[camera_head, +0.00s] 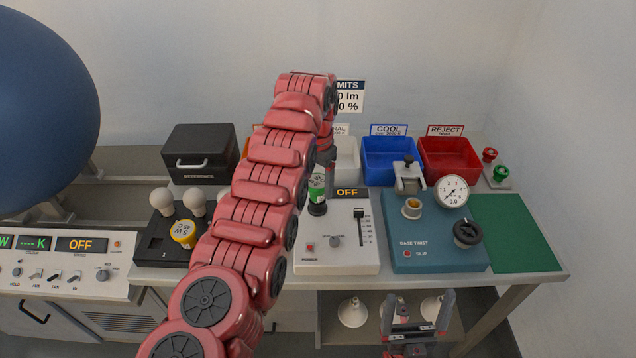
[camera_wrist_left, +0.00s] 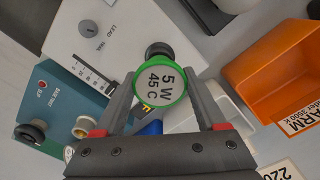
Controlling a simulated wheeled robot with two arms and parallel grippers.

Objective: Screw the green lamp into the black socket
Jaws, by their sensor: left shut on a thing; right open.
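The green lamp (camera_head: 317,186) stands upright at the black socket (camera_head: 317,209) on the white dimmer box. In the left wrist view the green lamp (camera_wrist_left: 161,87) shows its round face marked 5 W 45 C, with the black socket (camera_wrist_left: 157,50) partly hidden behind it. I cannot tell how deep it sits in the socket. My left gripper (camera_wrist_left: 160,92) is shut on the green lamp, one finger on each side; in the head view my red arm hides much of it. My right gripper (camera_head: 417,312) is open and empty, low in front of the table.
The white box (camera_head: 345,258) has a slider and an OFF display. To its right are a blue-green tester (camera_head: 425,240) with a gauge and a green mat (camera_head: 515,230). A yellow-topped lamp (camera_head: 184,234) and white bulbs stand left. Blue (camera_head: 390,175) and red (camera_head: 450,172) bins stand behind.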

